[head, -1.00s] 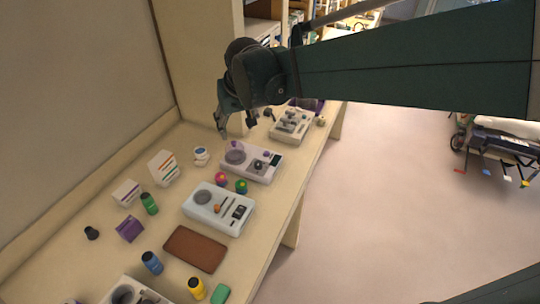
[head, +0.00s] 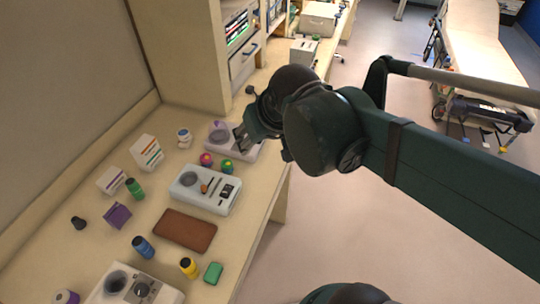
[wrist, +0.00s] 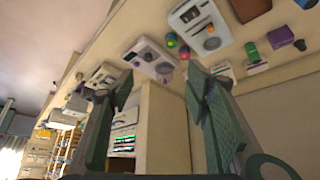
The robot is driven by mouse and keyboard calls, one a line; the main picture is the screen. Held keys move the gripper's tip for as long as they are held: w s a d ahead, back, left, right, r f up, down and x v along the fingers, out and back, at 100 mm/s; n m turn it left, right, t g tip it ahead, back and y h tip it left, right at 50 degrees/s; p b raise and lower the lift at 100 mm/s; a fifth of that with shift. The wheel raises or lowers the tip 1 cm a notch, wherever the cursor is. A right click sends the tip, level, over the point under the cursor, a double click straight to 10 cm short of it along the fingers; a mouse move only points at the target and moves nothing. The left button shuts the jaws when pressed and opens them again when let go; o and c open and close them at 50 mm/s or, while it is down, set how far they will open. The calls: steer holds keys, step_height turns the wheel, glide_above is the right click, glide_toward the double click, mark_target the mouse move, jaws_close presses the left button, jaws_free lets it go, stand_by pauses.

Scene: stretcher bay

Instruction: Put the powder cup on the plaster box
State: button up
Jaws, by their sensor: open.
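A small white cup with a blue top (head: 184,136), which may be the powder cup, stands on the bench near the back wall. A white box with coloured stripes (head: 147,153) stands upright left of it, and a lower white box (head: 111,181) sits further left; I cannot tell for sure which is the plaster box. My gripper (head: 243,136) is above the far grey device, right of the white cup, and apart from it. In the wrist view my gripper (wrist: 158,72) is open with nothing between its fingers.
A purple round piece (head: 218,132) is on the far device, partly behind my gripper. A nearer white device (head: 205,189), two coloured balls, a brown mat (head: 185,230), a purple box (head: 117,215) and several bottles crowd the bench. A tall cabinet (head: 180,55) stands behind.

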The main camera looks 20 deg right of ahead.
steer(key=s+d+f, duration=0.1)
steer(key=s+f, duration=0.1)
steer(key=s, duration=0.3)
steer(key=shift+s+f+t, duration=0.2)
steer(key=shift+s+t, duration=0.1)
